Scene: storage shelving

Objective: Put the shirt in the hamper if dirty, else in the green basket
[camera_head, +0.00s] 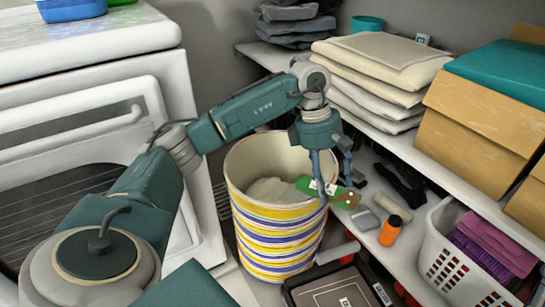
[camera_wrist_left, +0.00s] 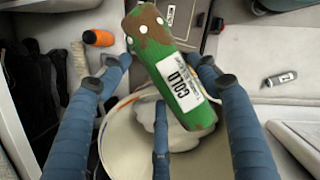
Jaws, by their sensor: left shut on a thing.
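A small rolled green shirt (camera_head: 307,184) with a white tag is held by my left gripper (camera_head: 334,187) over the right rim of the striped hamper (camera_head: 277,235). In the left wrist view, the shirt (camera_wrist_left: 168,68) has a brown, stain-like patch with white spots at one end, and its tag reads "COLD". My left gripper (camera_wrist_left: 166,62) has its blue fingers shut around it. The round hamper has yellow, white and blue stripes, is open on top and has white cloth inside. I cannot tell for certain which container is the green basket. My right gripper is not in view.
A white washer (camera_head: 85,55) stands left of the hamper. A shelf to the right bears folded beige cloths (camera_head: 380,60) and brown boxes (camera_head: 480,125). Lower down are an orange bottle (camera_head: 390,231) and a white basket (camera_head: 450,245) with purple cloth. A teal container (camera_head: 367,24) stands at the back.

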